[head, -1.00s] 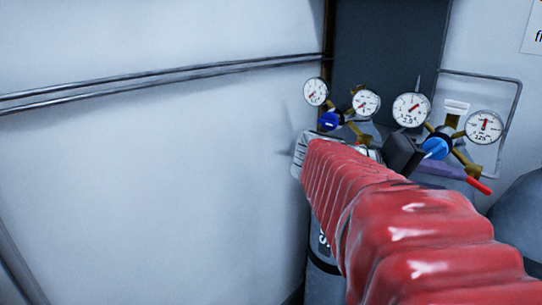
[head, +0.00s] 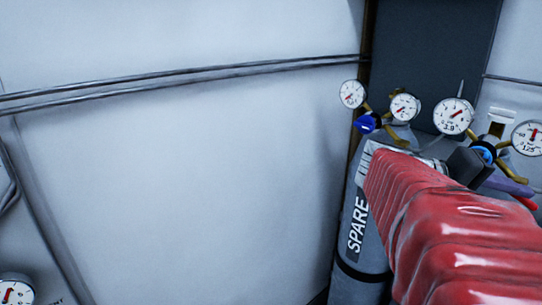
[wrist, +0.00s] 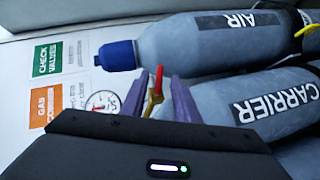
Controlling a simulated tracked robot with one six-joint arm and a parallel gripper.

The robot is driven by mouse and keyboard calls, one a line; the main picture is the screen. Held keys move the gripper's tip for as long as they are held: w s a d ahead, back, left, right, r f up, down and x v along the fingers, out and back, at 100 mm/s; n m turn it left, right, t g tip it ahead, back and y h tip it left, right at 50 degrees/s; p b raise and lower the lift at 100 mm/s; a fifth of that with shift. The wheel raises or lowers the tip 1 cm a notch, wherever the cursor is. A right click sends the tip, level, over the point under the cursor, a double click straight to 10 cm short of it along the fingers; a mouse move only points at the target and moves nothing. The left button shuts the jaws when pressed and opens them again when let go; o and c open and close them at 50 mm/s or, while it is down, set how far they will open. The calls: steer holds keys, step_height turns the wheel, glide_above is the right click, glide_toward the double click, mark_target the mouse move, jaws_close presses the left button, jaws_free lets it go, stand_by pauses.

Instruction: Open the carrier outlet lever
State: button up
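In the wrist view a lever with a red tip and yellow-brass lower part (wrist: 155,92) stands between the two purple fingers of my gripper (wrist: 159,78). The fingers are spread, with gaps visible beside the lever; contact is not clear. The grey CARRIER cylinder (wrist: 270,105) lies to the right of the fingers. In the head view a red lever end (head: 526,203) shows at the right edge, next to a purple finger (head: 510,186). My red-sleeved arm hides most of the gripper and the lever's base there.
The AIR cylinder (wrist: 225,38) and a blue knob (wrist: 117,55) lie above the fingers in the wrist view. A SPARE cylinder (head: 357,235) stands left of my arm. Pressure gauges (head: 454,117) stand close around the arm. The left wall (head: 200,180) is bare below its pipes.

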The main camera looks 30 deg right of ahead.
steer(key=x, duration=0.9)
steer(key=shift+c, duration=0.7)
jaws_close()
